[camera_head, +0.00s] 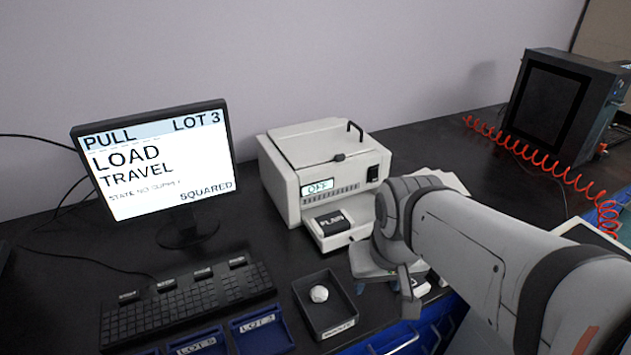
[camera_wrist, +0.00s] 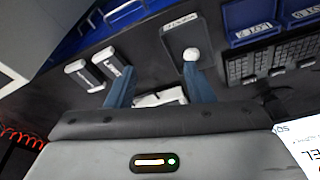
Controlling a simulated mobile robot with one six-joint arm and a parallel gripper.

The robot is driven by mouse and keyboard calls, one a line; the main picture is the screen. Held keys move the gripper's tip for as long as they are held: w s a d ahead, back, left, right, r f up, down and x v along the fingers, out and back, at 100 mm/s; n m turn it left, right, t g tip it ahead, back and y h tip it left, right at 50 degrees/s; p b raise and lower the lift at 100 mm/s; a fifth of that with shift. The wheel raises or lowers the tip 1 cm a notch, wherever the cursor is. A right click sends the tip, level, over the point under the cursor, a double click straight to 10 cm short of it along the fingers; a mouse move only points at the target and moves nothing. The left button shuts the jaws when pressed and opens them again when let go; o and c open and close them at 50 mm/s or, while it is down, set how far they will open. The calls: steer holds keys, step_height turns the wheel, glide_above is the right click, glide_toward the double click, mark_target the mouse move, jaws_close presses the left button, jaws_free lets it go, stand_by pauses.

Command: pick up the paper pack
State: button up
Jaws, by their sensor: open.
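No pack is clearly marked as paper, so I cannot tell which one is the paper pack. In the wrist view two small white packs with dark labelled tops lie side by side, one at the left (camera_wrist: 78,73) and one nearer the fingers (camera_wrist: 110,65). In the head view a white pack (camera_head: 420,287) shows partly behind my gripper (camera_head: 386,286). A black-topped piece marked PLAIN (camera_head: 331,223) sits at the instrument's front. In the wrist view my gripper (camera_wrist: 156,75) is open, with nothing held; a white object (camera_wrist: 160,98) shows between its blue fingers, partly hidden by its body.
A black tray (camera_head: 348,325) with a white ball (camera_head: 319,294) lies left of my gripper. The white instrument (camera_head: 285,195) stands behind. Keyboard (camera_head: 150,312), monitor (camera_head: 217,140) and blue lot bins (camera_head: 262,342) are at left. A red coiled hose (camera_head: 545,160) crosses the right bench.

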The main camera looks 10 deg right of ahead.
steer(key=o, duration=0.5)
steer(key=w+m, duration=0.1)
steer(key=w, duration=0.2)
steer(key=w+r+m, duration=0.1)
steer(key=w, duration=0.1)
steer(key=w+b, duration=0.1)
steer(key=w, duration=0.2)
steer(key=shift+w+a+r+m+g, duration=0.3)
steer(key=shift+a+r+m, duration=0.1)
steer(key=shift+c, duration=0.2)
steer(key=shift+o, duration=0.5)
steer(key=w+m+b, duration=0.1)
steer(key=w+m, duration=0.3)
steer(key=w, duration=0.7)
steer(key=shift+w+f+g, duration=0.3)
steer(key=shift+w+g, duration=0.1)
steer(key=m+g+b, duration=0.1)
steer(key=m, duration=0.6)
glide_above(332, 221)
step_height(332, 221, down, 15)
steer(key=shift+a+f, duration=0.15)
steer(key=shift+f, duration=0.05)
steer(key=shift+w+d+f, duration=0.1)
steer(key=shift+f, duration=1.3)
steer(key=shift+d+f, duration=0.1)
steer(key=shift+f, duration=1.25)
